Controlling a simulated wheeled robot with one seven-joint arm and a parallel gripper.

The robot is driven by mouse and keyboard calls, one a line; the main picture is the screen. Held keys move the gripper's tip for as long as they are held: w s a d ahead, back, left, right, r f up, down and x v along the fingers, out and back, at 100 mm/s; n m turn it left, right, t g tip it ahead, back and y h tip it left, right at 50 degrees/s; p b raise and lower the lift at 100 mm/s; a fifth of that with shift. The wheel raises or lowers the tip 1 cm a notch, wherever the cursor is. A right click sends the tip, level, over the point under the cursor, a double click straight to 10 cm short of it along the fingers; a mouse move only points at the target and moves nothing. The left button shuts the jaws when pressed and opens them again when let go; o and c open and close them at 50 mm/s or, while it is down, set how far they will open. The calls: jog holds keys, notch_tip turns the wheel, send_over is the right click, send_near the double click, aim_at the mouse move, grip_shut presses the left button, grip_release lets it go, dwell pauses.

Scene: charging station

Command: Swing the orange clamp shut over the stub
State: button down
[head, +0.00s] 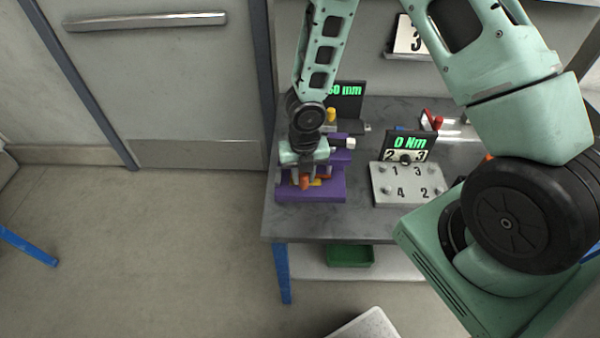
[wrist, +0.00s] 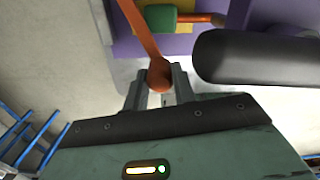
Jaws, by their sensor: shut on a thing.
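The orange clamp (wrist: 141,32) is a long bar with a rounded end. It runs down from the top edge of the wrist view, and its pivot is out of frame there. My gripper (wrist: 160,88) is shut on that rounded end, one finger on each side. A green cylinder with a copper-coloured rod (wrist: 190,18), possibly the stub, lies to the right of the bar over a purple fixture (wrist: 125,45). The bar passes its left end; I cannot tell whether they touch. In the head view my gripper (head: 304,170) is low over the purple fixture (head: 312,192), partly hiding the clamp.
The fixture stands near the left front of a grey bench (head: 350,222). A numbered plate (head: 408,184) and a "0 Nm" display (head: 410,143) are to its right. Another display (head: 345,98) stands behind. A dark rounded body (wrist: 255,57) is close right of my fingers in the wrist view.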

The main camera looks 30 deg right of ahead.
dwell(0.3)
jog(key=c, duration=1.1)
grip_release()
jog(key=shift+c, duration=0.2)
notch_tip(320, 180, up, 17)
jog(key=p, duration=0.3)
jog(key=shift+r+p, duration=0.2)
jog(key=shift+p, duration=0.1)
